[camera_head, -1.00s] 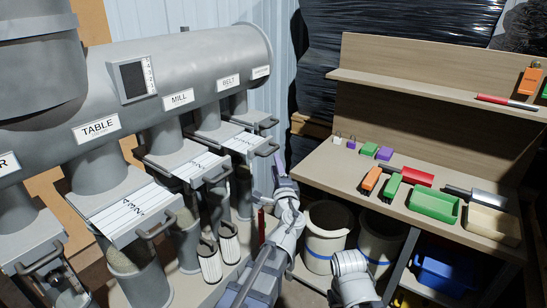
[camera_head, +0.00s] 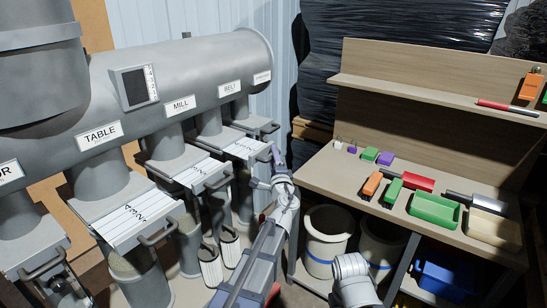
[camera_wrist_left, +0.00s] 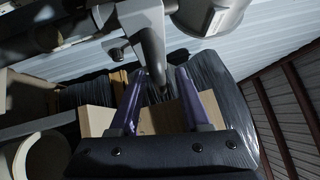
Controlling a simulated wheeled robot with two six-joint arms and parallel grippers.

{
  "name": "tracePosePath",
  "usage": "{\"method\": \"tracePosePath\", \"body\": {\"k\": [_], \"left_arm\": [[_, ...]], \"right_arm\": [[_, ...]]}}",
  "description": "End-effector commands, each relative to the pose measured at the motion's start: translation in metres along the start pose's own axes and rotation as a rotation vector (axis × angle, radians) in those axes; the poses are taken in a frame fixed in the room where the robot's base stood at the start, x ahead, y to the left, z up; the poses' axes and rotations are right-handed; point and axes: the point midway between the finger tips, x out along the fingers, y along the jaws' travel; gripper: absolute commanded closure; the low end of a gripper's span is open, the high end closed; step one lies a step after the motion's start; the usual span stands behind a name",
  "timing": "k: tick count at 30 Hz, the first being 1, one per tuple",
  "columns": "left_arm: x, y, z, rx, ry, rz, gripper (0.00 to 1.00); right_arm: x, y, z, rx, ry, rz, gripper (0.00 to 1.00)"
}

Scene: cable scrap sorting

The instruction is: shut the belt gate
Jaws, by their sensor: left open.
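The belt gate (camera_head: 243,147) sits under the pipe's BELT label (camera_head: 229,88). Its pale, lined slide plate sticks out toward me. My left gripper (camera_head: 276,156) is at the outer end of this plate, its purple fingers close to the gate's handle, which is largely hidden in the head view. In the left wrist view the purple fingers (camera_wrist_left: 160,95) are apart, with a dark grey bar-like part (camera_wrist_left: 153,55) reaching between them. I cannot tell whether they touch it. My right gripper is out of view.
The mill gate (camera_head: 203,172) and table gate (camera_head: 135,218) stand to the left with plates out. Another gate handle (camera_head: 270,127) is just behind the belt gate. A wooden bench (camera_head: 330,172) with trays and tools is on the right, with bins (camera_head: 328,238) below.

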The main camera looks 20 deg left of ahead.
Motion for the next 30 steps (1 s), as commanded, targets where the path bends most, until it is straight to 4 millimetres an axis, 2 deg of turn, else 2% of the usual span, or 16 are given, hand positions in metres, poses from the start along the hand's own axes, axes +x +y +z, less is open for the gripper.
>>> {"method": "tracePosePath", "body": {"k": [2, 15, 30], "left_arm": [[-0.0005, 0.0001, 0.0000, 0.000, 0.000, 0.000, 0.53], [-0.0007, 0.0000, -0.0003, 0.000, 0.001, 0.000, 1.00], [-0.0009, 0.0001, -0.0004, -0.001, 0.001, 0.000, 1.00]], "right_arm": [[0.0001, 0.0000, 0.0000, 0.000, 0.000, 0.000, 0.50], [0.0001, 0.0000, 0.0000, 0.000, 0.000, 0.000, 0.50], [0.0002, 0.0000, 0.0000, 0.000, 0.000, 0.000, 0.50]]}}
